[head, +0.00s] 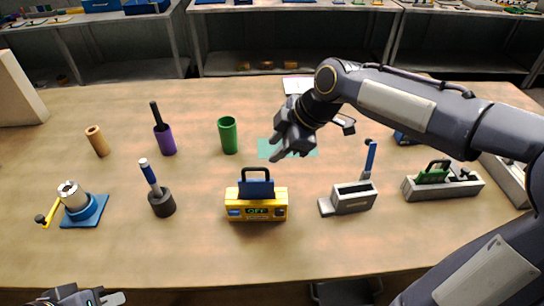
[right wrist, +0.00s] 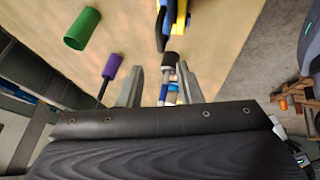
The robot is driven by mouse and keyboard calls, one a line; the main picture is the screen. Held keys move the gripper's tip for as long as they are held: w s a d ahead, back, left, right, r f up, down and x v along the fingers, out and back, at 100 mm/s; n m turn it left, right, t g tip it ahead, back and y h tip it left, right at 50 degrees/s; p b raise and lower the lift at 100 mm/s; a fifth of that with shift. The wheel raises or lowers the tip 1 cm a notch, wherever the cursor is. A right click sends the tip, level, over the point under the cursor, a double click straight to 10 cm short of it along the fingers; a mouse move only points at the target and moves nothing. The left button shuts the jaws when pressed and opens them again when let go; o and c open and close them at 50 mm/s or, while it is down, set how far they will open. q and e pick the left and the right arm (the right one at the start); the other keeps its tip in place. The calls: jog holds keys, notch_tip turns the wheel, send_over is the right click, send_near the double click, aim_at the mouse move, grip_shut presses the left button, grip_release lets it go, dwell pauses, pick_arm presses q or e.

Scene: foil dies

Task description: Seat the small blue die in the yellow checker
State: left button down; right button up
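The yellow checker (head: 256,212) stands at the front middle of the table, and its panel reads OFF. A blue die (head: 256,188) with a black loop handle stands upright at its top; its lower part is hidden, so I cannot tell how deep it sits. The checker's yellow edge (right wrist: 187,18) shows at the top of the right wrist view. My right gripper (head: 280,147) is open and empty, above the table behind the checker; its fingers are apart in the right wrist view (right wrist: 160,88). My left gripper (head: 88,298) is partly cut off at the bottom left.
A green tube (head: 228,135), purple tool (head: 165,138) and tan cylinder (head: 97,141) stand behind left. A blue-handled tool in a black cup (head: 161,202) stands left of the checker. A grey holder (head: 352,197) and a grey block with a green die (head: 443,186) are right.

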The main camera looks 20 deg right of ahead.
jog(key=shift+s+d+r, duration=0.1)
jog(key=shift+d+r, duration=0.05)
jog(key=s+d+f+m, duration=0.2)
jog(key=s+m, duration=0.4)
jog(key=s, duration=0.1)
jog(key=s+d+f+m+t, duration=0.1)
jog(key=s+f+m, duration=0.2)
jog(key=s+m, duration=0.2)
jog(key=s+d+f+m+h, duration=0.1)
jog(key=s+d+f+m, duration=0.1)
jog(key=s+m, duration=0.4)
jog(key=s, duration=0.3)
jog(key=shift+s+d+f+m+t, duration=0.3)
jog(key=shift+d, duration=0.05)
